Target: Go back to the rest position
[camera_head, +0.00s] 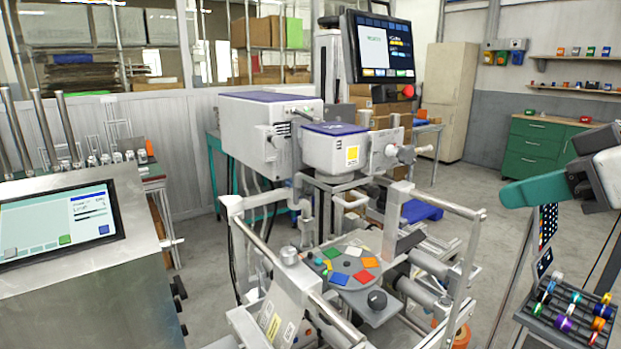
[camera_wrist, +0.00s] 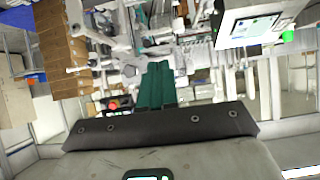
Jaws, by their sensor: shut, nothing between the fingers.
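My gripper (camera_head: 508,194) is at the right side of the head view, its green fingers pointing left in free air. In the wrist view, the green fingers of my gripper (camera_wrist: 158,68) lie side by side with nothing between them. The gripper is shut and empty. It is above and behind the dark rack (camera_head: 548,316) that holds several small coloured reels (camera_head: 563,323) at the lower right. No reel touches the fingers.
A grey machine (camera_head: 340,150) with a round disc of coloured patches (camera_head: 345,268) fills the middle. A metal console with a screen (camera_head: 60,225) stands at the left. A green cabinet (camera_head: 540,145) is at the back right. Open floor shows between the machine and the rack.

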